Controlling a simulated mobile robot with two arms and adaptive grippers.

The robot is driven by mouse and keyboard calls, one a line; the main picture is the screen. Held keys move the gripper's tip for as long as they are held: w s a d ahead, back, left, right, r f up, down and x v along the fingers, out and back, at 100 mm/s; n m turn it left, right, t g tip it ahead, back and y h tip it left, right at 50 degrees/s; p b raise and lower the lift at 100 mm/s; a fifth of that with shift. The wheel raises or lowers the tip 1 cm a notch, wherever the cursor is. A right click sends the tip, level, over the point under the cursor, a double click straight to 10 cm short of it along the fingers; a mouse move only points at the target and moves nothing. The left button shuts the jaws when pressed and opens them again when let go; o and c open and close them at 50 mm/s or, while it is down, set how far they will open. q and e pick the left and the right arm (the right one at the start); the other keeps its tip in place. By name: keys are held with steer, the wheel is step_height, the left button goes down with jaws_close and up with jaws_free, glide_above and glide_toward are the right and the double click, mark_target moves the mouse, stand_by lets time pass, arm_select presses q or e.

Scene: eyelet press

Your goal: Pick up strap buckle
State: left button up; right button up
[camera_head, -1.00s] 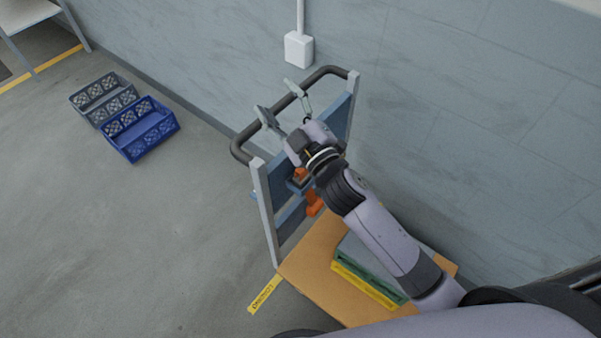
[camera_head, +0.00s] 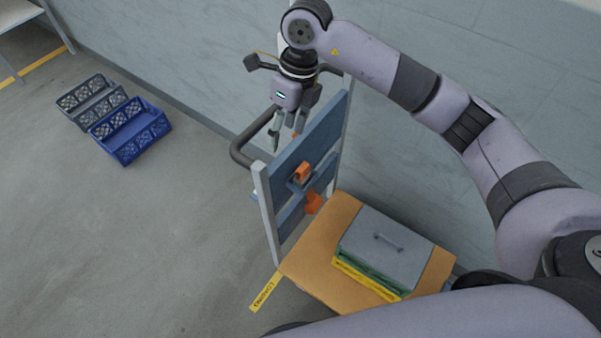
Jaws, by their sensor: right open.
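An orange piece (camera_head: 302,173), which looks like the strap buckle, sits at a small blue holder on the blue slatted panel of a cart. A second orange piece (camera_head: 314,203) shows lower on the same panel; I cannot tell whether the two are joined. My right gripper (camera_head: 286,134) is open and points down, above the upper orange piece and apart from it in the picture. Nothing shows between its fingers. My left gripper is not in view.
The cart's dark handle bar (camera_head: 240,150) curves beside my right gripper. A grey lidded box (camera_head: 385,235) stands on the wooden deck (camera_head: 310,265). Blue (camera_head: 125,150) and grey (camera_head: 75,100) crates lie on open floor at left. A wall stands behind.

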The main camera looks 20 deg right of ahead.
steer(key=r+h, duration=0.1)
steer(key=h, duration=0.1)
glide_above(303, 167)
steer(key=shift+m, duration=0.3)
steer(key=f+p, duration=0.1)
steer(key=f, duration=0.2)
steer(key=f+p, duration=0.1)
steer(key=f, duration=0.3)
steer(key=f+p, duration=0.1)
steer(key=f, duration=0.3)
steer(key=shift+w+d+f+p, duration=0.15)
steer(key=shift+d+f+p, duration=0.1)
steer(key=shift+d+p, duration=0.1)
steer(key=shift+a+f+p, duration=0.2)
steer(key=shift+f+p, duration=0.3)
steer(key=shift+f, duration=0.05)
steer(key=f, duration=0.1)
steer(key=f+p, duration=0.1)
steer(key=f, duration=0.1)
steer(key=shift+s+a+f, duration=0.2)
steer(key=shift+f, duration=0.5)
steer(key=shift+c, duration=0.2)
